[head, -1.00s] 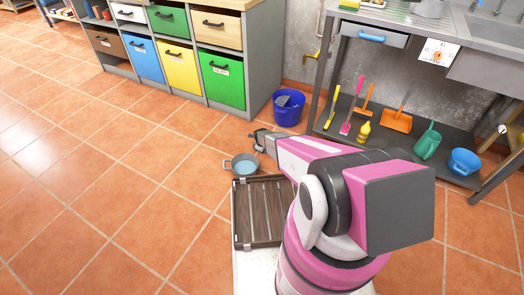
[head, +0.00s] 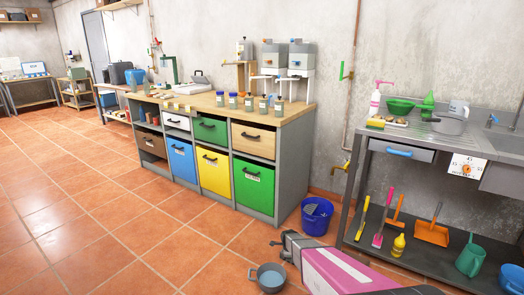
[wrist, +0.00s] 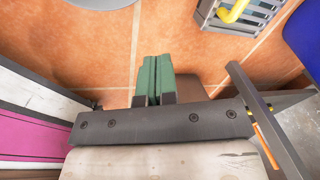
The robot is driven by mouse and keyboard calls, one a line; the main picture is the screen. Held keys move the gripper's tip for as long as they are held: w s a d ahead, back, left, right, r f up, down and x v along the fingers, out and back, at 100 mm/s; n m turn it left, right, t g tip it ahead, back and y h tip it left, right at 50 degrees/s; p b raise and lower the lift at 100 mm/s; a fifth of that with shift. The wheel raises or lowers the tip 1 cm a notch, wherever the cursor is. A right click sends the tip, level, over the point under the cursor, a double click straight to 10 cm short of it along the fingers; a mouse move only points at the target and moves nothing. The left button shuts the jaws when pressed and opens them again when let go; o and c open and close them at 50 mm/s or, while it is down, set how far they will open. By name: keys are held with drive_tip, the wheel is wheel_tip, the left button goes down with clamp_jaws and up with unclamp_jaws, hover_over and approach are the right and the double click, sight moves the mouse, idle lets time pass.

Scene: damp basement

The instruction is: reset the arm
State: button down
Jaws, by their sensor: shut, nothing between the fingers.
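My gripper (wrist: 154,80) shows in the wrist view as two green fingers pressed together, with nothing between them. In the head view my pink and white arm reaches up from the bottom edge. Its dark end (head: 282,243) is near the grey-blue pot (head: 268,279) on the floor, apart from the blue bucket (head: 317,214). Most of my arm is cut off below the head view.
A workbench with coloured drawers (head: 214,171) stands at the back centre, with jars on top. A sink bench (head: 400,155) at right has hand tools on its lower shelf. Tiled floor (head: 110,235) at left is clear. A slotted grey thing (wrist: 243,14) shows in the wrist view.

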drive_tip(key=s+d+r+n, duration=0.1)
drive_tip(key=s+r+n, duration=0.5)
drive_tip(key=r, duration=0.5)
drive_tip(key=s+d+r+n+g+y, duration=0.1)
drive_tip(key=s+r+n, duration=0.6)
drive_tip(key=s+r, duration=0.3)
drive_tip(key=s+d+r+n, duration=0.1)
drive_tip(key=s+r+n, duration=0.6)
drive_tip(key=r, duration=0.7)
drive_tip(key=shift+s+r+g, duration=0.25)
drive_tip(key=shift+s+g, duration=0.15)
drive_tip(key=shift+s, duration=0.45)
